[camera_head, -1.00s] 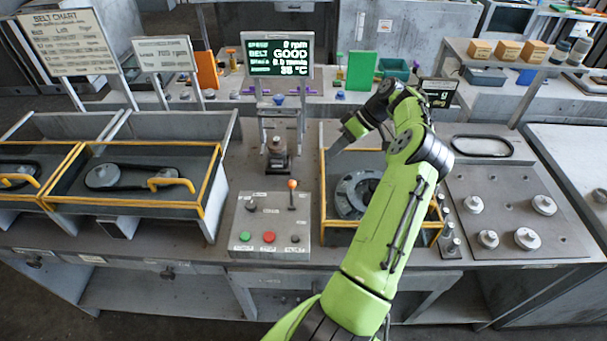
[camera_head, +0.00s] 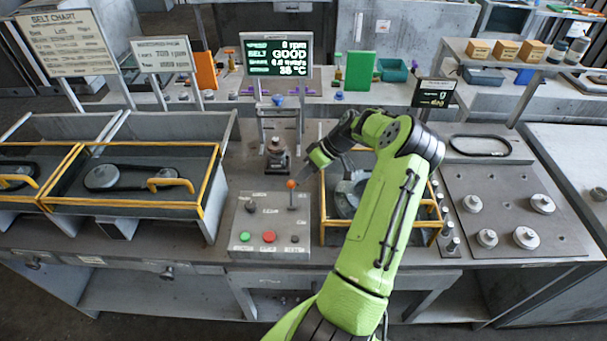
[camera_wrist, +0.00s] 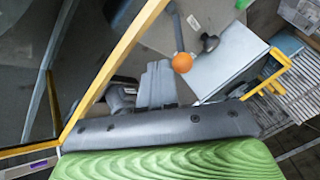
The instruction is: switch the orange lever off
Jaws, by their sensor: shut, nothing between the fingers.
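The orange lever (camera_head: 291,184) stands on the grey control box, its round orange knob up on a thin dark stalk. In the wrist view its knob (camera_wrist: 182,62) shows just beyond my fingertips. My gripper (camera_head: 303,179) is right beside the knob, on its upper right in the head view. In the wrist view my gripper (camera_wrist: 158,68) is shut and empty, with its tips just left of the knob. I cannot tell whether the tips touch the lever.
The control box (camera_head: 240,222) also carries a green button (camera_head: 245,237), a red button (camera_head: 269,237) and dark knobs. A yellow-edged housing (camera_head: 322,215) stands right of it, under my arm. The status screen (camera_head: 277,54) stands behind.

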